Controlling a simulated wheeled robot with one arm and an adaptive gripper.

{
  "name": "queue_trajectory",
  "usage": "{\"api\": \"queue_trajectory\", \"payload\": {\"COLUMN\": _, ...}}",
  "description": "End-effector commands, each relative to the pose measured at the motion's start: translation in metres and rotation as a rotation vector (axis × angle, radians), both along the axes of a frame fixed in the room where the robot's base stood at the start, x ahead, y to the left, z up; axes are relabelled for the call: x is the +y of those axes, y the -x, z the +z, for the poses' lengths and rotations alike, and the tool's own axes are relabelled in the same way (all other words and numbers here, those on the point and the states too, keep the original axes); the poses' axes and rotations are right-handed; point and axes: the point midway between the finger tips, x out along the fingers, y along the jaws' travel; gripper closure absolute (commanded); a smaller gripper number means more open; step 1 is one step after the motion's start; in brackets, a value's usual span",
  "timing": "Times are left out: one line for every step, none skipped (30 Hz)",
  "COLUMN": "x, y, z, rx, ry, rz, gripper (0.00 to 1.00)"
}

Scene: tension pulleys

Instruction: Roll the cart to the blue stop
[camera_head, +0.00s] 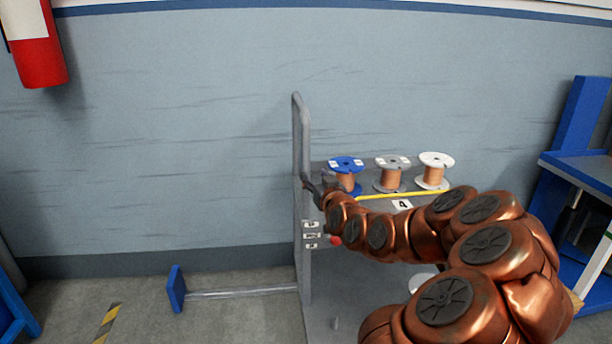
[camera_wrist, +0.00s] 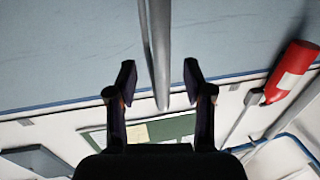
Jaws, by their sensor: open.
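The grey cart (camera_head: 318,322) stands against the wall with spools on its upper shelf. Its upright handle (camera_head: 300,135) rises at the cart's left end; in the wrist view the handle bar (camera_wrist: 156,50) runs between my fingers. My gripper (camera_head: 314,188) is at the handle, and its open fingers (camera_wrist: 160,80) stand on either side of the bar, with a gap on each side. The blue stop (camera_head: 177,289) is an upright plate on the floor left of the cart. A pale rail (camera_head: 240,292) runs along the floor between the stop and the cart. My arm hides much of the cart's right side.
Blue, grey and white-flanged copper spools (camera_head: 392,174) stand on the cart. A blue bench (camera_head: 585,170) is at the right. A red extinguisher (camera_head: 40,60) hangs on the left wall. Yellow-black tape (camera_head: 107,323) marks the floor. The floor between stop and cart looks clear.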

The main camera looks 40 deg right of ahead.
Motion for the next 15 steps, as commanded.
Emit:
{"api": "queue_trajectory", "payload": {"x": -0.001, "y": -0.002, "z": 0.0, "rx": 0.0, "ry": 0.001, "rz": 0.0, "gripper": 0.48}}
{"api": "queue_trajectory", "payload": {"x": -0.001, "y": -0.004, "z": 0.0, "rx": 0.0, "ry": 0.001, "rz": 0.001, "gripper": 0.48}}
{"api": "queue_trajectory", "payload": {"x": -0.002, "y": -0.007, "z": 0.0, "rx": 0.0, "ry": 0.001, "rz": 0.002, "gripper": 0.48}}
{"api": "queue_trajectory", "payload": {"x": -0.003, "y": -0.009, "z": 0.0, "rx": 0.001, "ry": 0.0, "rz": 0.002, "gripper": 0.48}}
{"api": "queue_trajectory", "payload": {"x": -0.004, "y": -0.011, "z": 0.0, "rx": 0.001, "ry": 0.0, "rz": 0.004, "gripper": 0.48}}
{"api": "queue_trajectory", "payload": {"x": -0.005, "y": -0.015, "z": -0.001, "rx": 0.003, "ry": 0.0, "rz": 0.005, "gripper": 0.48}}
{"api": "queue_trajectory", "payload": {"x": -0.006, "y": -0.018, "z": -0.001, "rx": 0.004, "ry": -0.001, "rz": 0.005, "gripper": 0.48}}
{"api": "queue_trajectory", "payload": {"x": -0.007, "y": -0.021, "z": -0.002, "rx": 0.004, "ry": -0.001, "rz": 0.006, "gripper": 0.48}}
{"api": "queue_trajectory", "payload": {"x": -0.009, "y": -0.024, "z": -0.002, "rx": 0.005, "ry": -0.001, "rz": 0.006, "gripper": 0.48}}
{"api": "queue_trajectory", "payload": {"x": -0.011, "y": -0.027, "z": -0.002, "rx": 0.005, "ry": -0.001, "rz": 0.005, "gripper": 0.48}}
{"api": "queue_trajectory", "payload": {"x": -0.012, "y": -0.03, "z": -0.001, "rx": 0.004, "ry": 0.0, "rz": 0.005, "gripper": 0.48}}
{"api": "queue_trajectory", "payload": {"x": -0.014, "y": -0.033, "z": -0.001, "rx": 0.004, "ry": 0.0, "rz": 0.004, "gripper": 0.48}}
{"api": "queue_trajectory", "payload": {"x": -0.015, "y": -0.036, "z": -0.001, "rx": 0.004, "ry": 0.0, "rz": 0.004, "gripper": 0.48}}
{"api": "queue_trajectory", "payload": {"x": -0.016, "y": -0.039, "z": -0.001, "rx": 0.004, "ry": 0.0, "rz": 0.005, "gripper": 0.48}}
{"api": "queue_trajectory", "payload": {"x": -0.018, "y": -0.042, "z": -0.002, "rx": 0.004, "ry": -0.001, "rz": 0.005, "gripper": 0.48}}
